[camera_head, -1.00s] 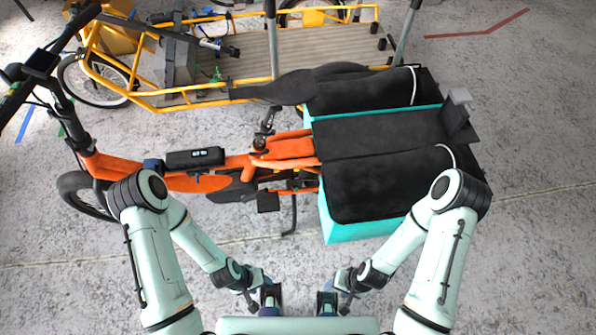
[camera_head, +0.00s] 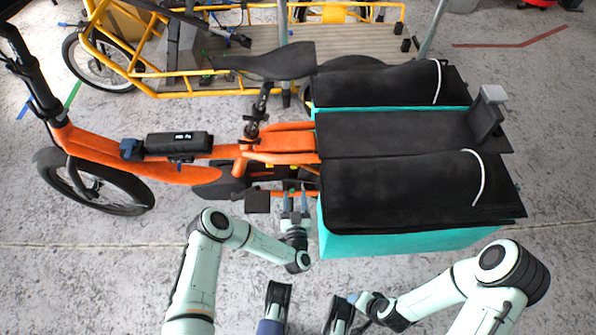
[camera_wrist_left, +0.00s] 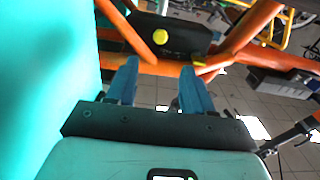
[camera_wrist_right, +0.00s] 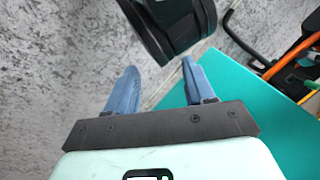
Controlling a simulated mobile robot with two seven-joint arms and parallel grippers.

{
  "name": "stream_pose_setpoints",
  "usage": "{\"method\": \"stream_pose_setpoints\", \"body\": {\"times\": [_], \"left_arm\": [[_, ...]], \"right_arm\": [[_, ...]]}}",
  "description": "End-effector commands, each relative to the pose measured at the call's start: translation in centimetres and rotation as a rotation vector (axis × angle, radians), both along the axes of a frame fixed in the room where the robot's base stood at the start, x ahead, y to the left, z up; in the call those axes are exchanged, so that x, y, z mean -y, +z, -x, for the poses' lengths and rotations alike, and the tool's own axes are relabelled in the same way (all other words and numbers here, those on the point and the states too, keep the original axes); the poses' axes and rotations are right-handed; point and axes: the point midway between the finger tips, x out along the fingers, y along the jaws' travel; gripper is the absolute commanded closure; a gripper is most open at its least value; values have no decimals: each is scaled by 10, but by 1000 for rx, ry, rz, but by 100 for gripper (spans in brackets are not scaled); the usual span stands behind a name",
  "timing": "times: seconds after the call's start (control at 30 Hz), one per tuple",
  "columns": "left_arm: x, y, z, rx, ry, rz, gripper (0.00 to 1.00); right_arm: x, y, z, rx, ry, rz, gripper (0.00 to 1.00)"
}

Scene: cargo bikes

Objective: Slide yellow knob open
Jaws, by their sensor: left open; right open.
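The yellow knob (camera_wrist_left: 161,37) shows in the left wrist view as a small round piece on a black panel (camera_wrist_left: 185,30) between orange frame tubes. I cannot make it out in the head view. My left gripper (camera_head: 296,200) is beside the orange bike's frame, next to the turquoise box. In the left wrist view its blue fingers (camera_wrist_left: 158,85) are spread and empty, pointing toward the panel but apart from the knob. My right gripper (camera_wrist_right: 155,88) is open and empty in the right wrist view, over grey floor near the turquoise box.
The orange cargo bike (camera_head: 110,155) carries a turquoise box (camera_head: 400,243) with black cushions (camera_head: 410,190) on top. The box wall stands close on the left in the left wrist view. A yellow cargo bike (camera_head: 160,92) is behind. Grey floor in front is clear.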

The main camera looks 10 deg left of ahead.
Motion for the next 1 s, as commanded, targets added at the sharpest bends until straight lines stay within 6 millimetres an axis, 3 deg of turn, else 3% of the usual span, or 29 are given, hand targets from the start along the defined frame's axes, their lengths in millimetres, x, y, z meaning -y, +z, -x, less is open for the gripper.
{"method": "stream_pose_setpoints", "body": {"times": [0.5, 0.7, 1.0], "left_arm": [[-28, -2, -96, -1, 0, 1, 48], [-32, -1, -112, -1, -2, 2, 48], [-33, 0, -114, -3, -3, 2, 48]], "right_arm": [[23, -35, -42, 108, -48, 57, 47], [26, -42, -39, 94, -52, 61, 47], [27, -43, -38, 92, -53, 62, 47]]}}
